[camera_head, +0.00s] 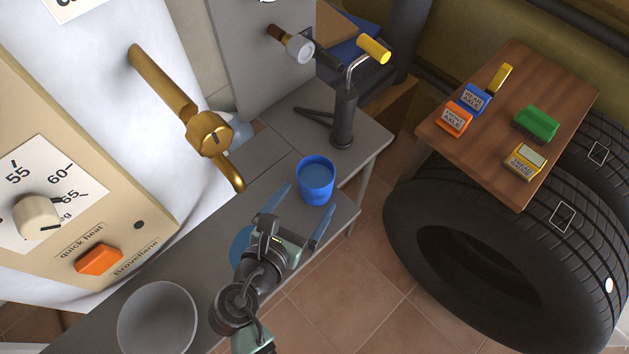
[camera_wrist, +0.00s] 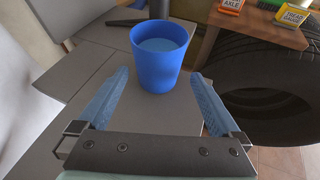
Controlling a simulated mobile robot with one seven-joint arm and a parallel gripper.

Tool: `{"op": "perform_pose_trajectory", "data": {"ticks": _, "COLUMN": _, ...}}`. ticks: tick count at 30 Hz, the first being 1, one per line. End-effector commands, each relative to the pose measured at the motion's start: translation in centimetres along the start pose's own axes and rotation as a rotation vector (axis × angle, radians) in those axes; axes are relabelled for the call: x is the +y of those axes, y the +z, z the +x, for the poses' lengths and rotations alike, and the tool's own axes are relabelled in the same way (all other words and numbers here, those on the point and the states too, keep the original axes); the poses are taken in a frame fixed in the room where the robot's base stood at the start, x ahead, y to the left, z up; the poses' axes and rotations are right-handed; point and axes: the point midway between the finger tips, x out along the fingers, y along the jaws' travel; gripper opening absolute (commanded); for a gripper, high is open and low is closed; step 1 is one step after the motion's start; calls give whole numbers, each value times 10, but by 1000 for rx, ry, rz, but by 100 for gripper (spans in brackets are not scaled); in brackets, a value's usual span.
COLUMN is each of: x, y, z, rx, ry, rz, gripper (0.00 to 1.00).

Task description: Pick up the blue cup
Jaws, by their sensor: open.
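In the wrist view my gripper (camera_wrist: 158,82) is empty, and neither finger appears to touch the cup.
The brass tap (camera_head: 209,134) hangs over the bench left of the cup. A dark stand with a yellow handle (camera_head: 344,115) rises behind it. A round grey plate (camera_head: 158,320) lies at the front left. Tyres (camera_head: 440,245) carry a wooden board (camera_head: 560,85) with small boxes at right.

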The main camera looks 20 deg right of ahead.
Motion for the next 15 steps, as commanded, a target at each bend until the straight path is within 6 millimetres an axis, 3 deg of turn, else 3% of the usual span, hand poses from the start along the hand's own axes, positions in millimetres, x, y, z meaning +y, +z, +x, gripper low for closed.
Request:
{"op": "perform_pose_trajectory", "data": {"ticks": 5, "x": 0, "y": 1, "z": 12, "rx": 0, "ry": -1, "rz": 2, "gripper": 100}}
{"op": "perform_pose_trajectory", "data": {"ticks": 15, "x": 3, "y": 4, "z": 56, "rx": 1, "ry": 0, "rz": 2, "gripper": 100}}
